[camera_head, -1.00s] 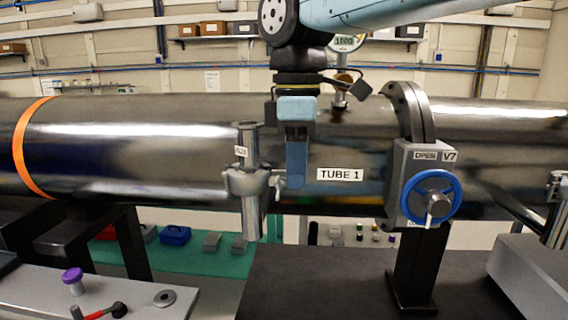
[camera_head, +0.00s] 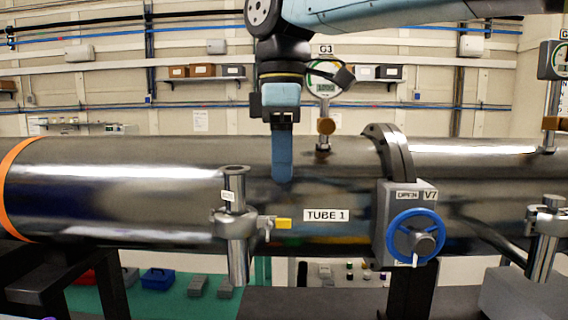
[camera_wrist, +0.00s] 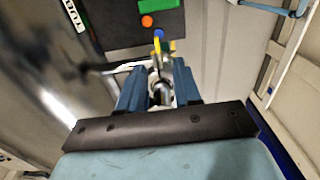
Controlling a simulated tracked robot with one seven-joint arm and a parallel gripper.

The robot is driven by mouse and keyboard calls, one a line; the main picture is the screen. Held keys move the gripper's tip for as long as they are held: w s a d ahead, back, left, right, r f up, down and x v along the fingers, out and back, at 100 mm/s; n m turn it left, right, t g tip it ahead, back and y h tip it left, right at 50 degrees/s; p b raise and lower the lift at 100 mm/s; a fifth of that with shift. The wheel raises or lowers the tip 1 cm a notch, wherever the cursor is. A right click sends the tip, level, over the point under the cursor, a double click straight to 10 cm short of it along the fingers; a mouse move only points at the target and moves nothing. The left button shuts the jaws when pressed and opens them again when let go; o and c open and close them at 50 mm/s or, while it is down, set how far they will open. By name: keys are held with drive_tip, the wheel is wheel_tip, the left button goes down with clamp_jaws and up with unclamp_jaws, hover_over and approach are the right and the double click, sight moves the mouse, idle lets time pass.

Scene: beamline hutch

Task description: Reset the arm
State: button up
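My gripper (camera_head: 282,178) hangs with its blue fingers pointing down in front of the long steel tube (camera_head: 110,190) labelled TUBE 1. In the head view I see it edge-on, above and right of a vertical metal valve fitting (camera_head: 236,225) with a yellow handle (camera_head: 283,224). The fingertips are clear of the handle. In the wrist view the two blue fingers of my gripper (camera_wrist: 158,85) stand apart. The metal fitting (camera_wrist: 160,72) and its yellow handle (camera_wrist: 157,45) show between and beyond them. I see nothing gripped.
A valve V7 with a blue handwheel (camera_head: 415,237) and an OPEN label stands right of my gripper. A gauge G3 (camera_head: 326,80) rises from the tube behind my gripper. Another metal fitting (camera_head: 545,235) is at the far right. A green bench (camera_head: 190,302) shows below the tube.

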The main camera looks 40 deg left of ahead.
drive_tip(key=w+d+f+m+t, duration=0.15)
drive_tip(key=w+d+m, duration=0.3)
drive_tip(key=d, duration=0.55)
drive_tip(key=w+d+f+m+t, duration=0.1)
drive_tip(key=w+d+f+m, duration=0.3)
drive_tip(key=d, duration=0.5)
drive_tip(key=w+d+f+m+t, duration=0.1)
drive_tip(key=w+d+m, duration=0.4)
drive_tip(key=d, duration=0.5)
drive_tip(key=s+d+f+m, duration=0.2)
drive_tip(key=d+f+m, duration=0.2)
drive_tip(key=d, duration=0.3)
drive_tip(key=s+d+f+m+t, duration=0.1)
drive_tip(key=s+d+f+m, duration=0.1)
drive_tip(key=d, duration=0.6)
drive_tip(key=s+d+f+m+t, duration=0.1)
drive_tip(key=s+d+f+m, duration=0.1)
drive_tip(key=d+f+m, duration=0.3)
drive_tip(key=d, duration=0.3)
drive_tip(key=shift+d+f+m, duration=0.2)
drive_tip(key=shift+f+m, duration=0.15)
drive_tip(key=shift+a, duration=0.1)
